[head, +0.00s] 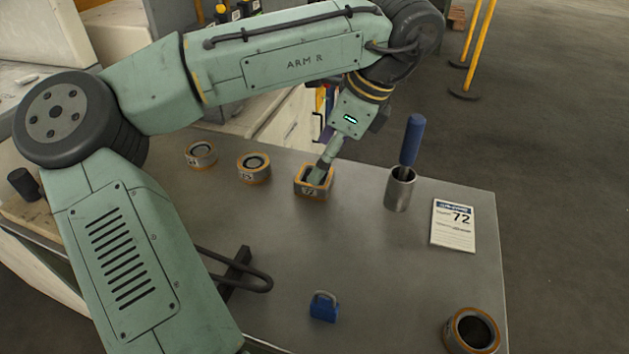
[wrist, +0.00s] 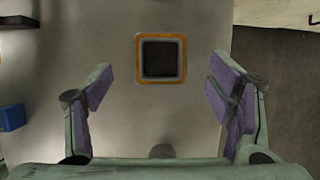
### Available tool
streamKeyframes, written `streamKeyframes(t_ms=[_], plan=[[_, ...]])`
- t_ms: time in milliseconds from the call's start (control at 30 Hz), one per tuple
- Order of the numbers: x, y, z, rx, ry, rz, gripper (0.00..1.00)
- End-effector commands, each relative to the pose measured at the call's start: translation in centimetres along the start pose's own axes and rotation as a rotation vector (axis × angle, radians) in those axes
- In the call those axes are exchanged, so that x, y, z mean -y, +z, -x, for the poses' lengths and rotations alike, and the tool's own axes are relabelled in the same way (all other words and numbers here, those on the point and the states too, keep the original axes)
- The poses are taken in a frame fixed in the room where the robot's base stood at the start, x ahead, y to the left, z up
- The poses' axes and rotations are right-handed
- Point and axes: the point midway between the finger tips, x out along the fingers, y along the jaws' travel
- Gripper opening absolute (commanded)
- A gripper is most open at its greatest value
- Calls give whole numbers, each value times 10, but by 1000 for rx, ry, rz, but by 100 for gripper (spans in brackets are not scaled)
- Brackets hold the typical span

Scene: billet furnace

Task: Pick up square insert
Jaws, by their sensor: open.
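The square insert (head: 312,192) is a squat block with an orange-edged square rim and a dark square opening, standing on the metal table. In the head view my gripper (head: 319,173) points down at it from above, and the fingers partly cover its top. In the wrist view the insert (wrist: 184,60) lies beyond my gripper's fingertips (wrist: 159,88), roughly centred between them. The purple-padded fingers are wide apart with nothing between them. Whether the fingertips touch the insert is unclear.
Two round inserts (head: 253,167) (head: 202,155) stand left of it, and another (head: 472,331) at the front right. A metal cup (head: 400,192) with a blue-handled tool and a card marked 72 (head: 453,226) are to its right. A blue padlock-like block (head: 324,307) lies nearer.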

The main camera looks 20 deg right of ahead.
Motion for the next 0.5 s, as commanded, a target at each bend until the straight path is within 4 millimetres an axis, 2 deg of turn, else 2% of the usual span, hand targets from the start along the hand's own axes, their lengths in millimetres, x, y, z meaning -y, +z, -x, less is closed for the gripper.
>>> streamKeyframes(t_ms=[200, 300, 500], plan=[[0, -2, -32, 1, 2, 1, 75], [0, -2, -42, -1, 1, 1, 75], [0, -3, -44, -1, 0, 0, 75]])
